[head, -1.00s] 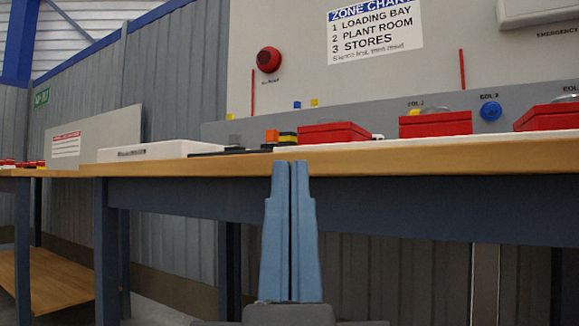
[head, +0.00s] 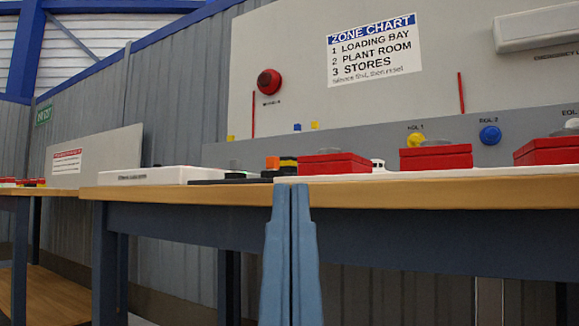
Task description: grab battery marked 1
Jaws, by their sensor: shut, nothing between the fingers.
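No battery with a readable mark 1 can be made out in the head view. My gripper (head: 290,188) is shut and empty, with two blue fingers pointing up together. Its tips appear in front of the wooden bench's (head: 220,197) front edge. Small items stand on the bench behind the tips: an orange block (head: 272,163), a black and yellow piece (head: 289,163) and a flat black piece (head: 230,181). They are too small at this low angle to tell if any is a battery.
Red boxes stand along the bench: one near the middle (head: 335,164), one further right (head: 436,157) and one at the right edge (head: 549,150). A white tray (head: 160,175) is at the left. A grey panel with a zone chart (head: 374,50) rises behind.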

